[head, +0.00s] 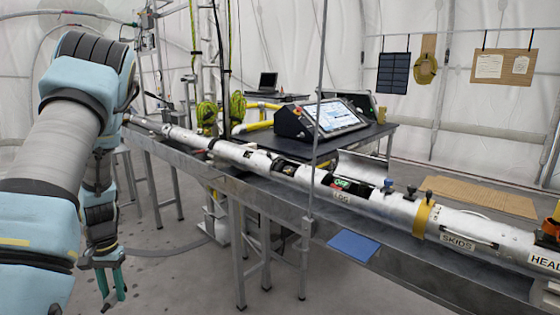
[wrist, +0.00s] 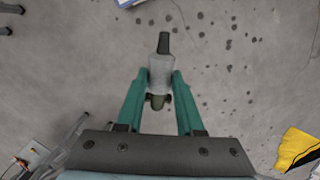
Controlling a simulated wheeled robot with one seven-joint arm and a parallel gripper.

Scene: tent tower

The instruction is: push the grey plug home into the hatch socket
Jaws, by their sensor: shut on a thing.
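My gripper (head: 112,292) hangs low at the left in the head view, over the floor and well away from the long silver tube (head: 375,208). In the wrist view its green fingers (wrist: 162,82) are shut on the grey plug (wrist: 162,66). The plug has a pale grey body and a narrow dark end that points away from the wrist. The tube has several open hatches, one with a green part inside (head: 341,183), beside the LDS label. I cannot tell which opening holds the hatch socket.
The tube lies along a grey metal trough (head: 270,195) on legs. A dark table (head: 360,138) with a tilted screen unit (head: 330,118) stands behind it. A blue panel (head: 353,246) juts from the trough's front. A vertical pole (head: 314,130) stands before the tube. The floor around my gripper is clear.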

